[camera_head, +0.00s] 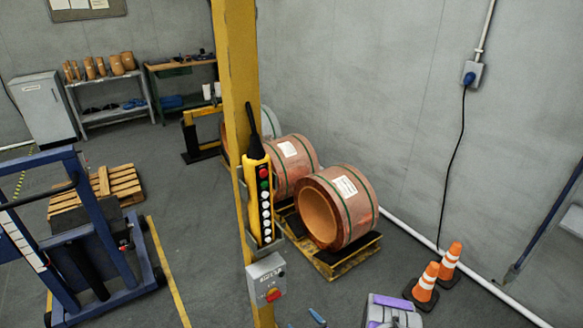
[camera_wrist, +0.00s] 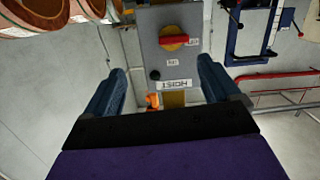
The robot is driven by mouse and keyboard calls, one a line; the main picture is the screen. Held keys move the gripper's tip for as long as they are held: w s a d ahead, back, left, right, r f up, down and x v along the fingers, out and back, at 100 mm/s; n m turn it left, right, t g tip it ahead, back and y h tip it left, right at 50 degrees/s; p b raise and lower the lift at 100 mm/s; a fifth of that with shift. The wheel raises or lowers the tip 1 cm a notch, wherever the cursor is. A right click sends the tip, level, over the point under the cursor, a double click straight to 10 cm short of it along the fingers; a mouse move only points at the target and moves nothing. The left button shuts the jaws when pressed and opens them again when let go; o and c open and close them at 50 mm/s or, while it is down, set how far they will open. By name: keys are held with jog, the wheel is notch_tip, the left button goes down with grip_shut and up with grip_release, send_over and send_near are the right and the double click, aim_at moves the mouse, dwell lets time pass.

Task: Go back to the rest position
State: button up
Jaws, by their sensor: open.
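My gripper (camera_wrist: 162,66) is open in the wrist view, with its two blue fingers apart and nothing held between them. The grey hoist switch box (camera_wrist: 150,50) appears upside down beyond the fingertips. It carries a red handle (camera_wrist: 174,41) on a yellow disc and a small black button. I cannot tell the exact gap between the fingers and the box. In the head view, the box (camera_head: 262,270) is on the yellow post (camera_head: 236,85), below the push-button pendant (camera_head: 258,200). A blue fingertip (camera_head: 317,317) and part of my arm (camera_head: 390,313) show at the bottom edge.
Copper coils (camera_head: 345,205) rest on a pallet (camera_head: 350,262) right of the post. Two orange cones (camera_head: 427,283) stand near the right wall. A blue lifting frame (camera_head: 85,235) and a wooden pallet (camera_head: 115,182) are at left. Some grey floor between the lifting frame and post is clear.

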jog(key=w+d+r+g+h, duration=0.5)
jog(key=w+r, duration=0.3)
jog(key=r, duration=0.4)
jog(key=s+d+r+m+g+h, duration=0.1)
jog(key=s+d+r+h, duration=0.15)
jog(key=r, duration=0.45)
jog(key=s+d+r+m+g+h, duration=0.1)
jog(key=s+d+r, duration=0.25)
jog(key=r, duration=0.35)
jog(key=s+d+r+m+g+h, duration=0.2)
jog(key=s+r+m+g, duration=0.15)
jog(key=s+r, duration=1.15)
jog(key=s+a+r+m+g, duration=0.1)
jog(key=s+r+g, duration=0.1)
jog(key=s, duration=1.1)
jog(key=s+a+r+m+g+y, duration=0.1)
jog(key=s+a+r+g, duration=0.1)
jog(key=s, duration=1.2)
jog(key=shift+a+r+g, duration=0.3)
jog(key=shift+r+g, duration=0.05)
jog(key=shift+r, duration=0.4)
